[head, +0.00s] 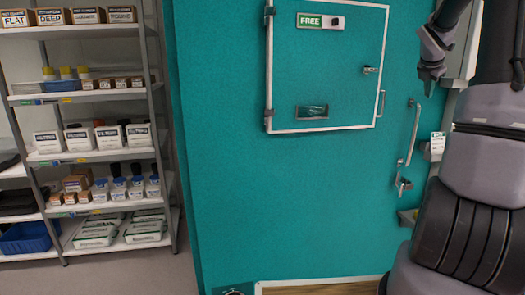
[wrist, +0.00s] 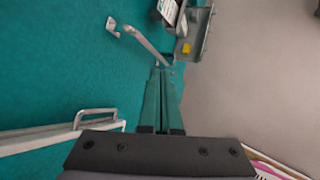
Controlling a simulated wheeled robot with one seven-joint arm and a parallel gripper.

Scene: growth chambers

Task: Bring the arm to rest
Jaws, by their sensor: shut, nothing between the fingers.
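My gripper (head: 428,88) hangs at the upper right of the head view, in front of the teal chamber wall and to the right of the small framed door. In the wrist view my gripper (wrist: 161,72) shows its two fingers together, shut and empty. It is apart from the wall handle as far as I can see. My arm fills the right side of the head view and hides part of the wall there.
The teal chamber (head: 310,200) has a closed small door (head: 325,70) with a "FREE" sign (head: 310,21). A long metal handle (head: 413,135) is near my arm, and it shows in the wrist view (wrist: 146,43). A stocked shelf rack (head: 102,97) stands left.

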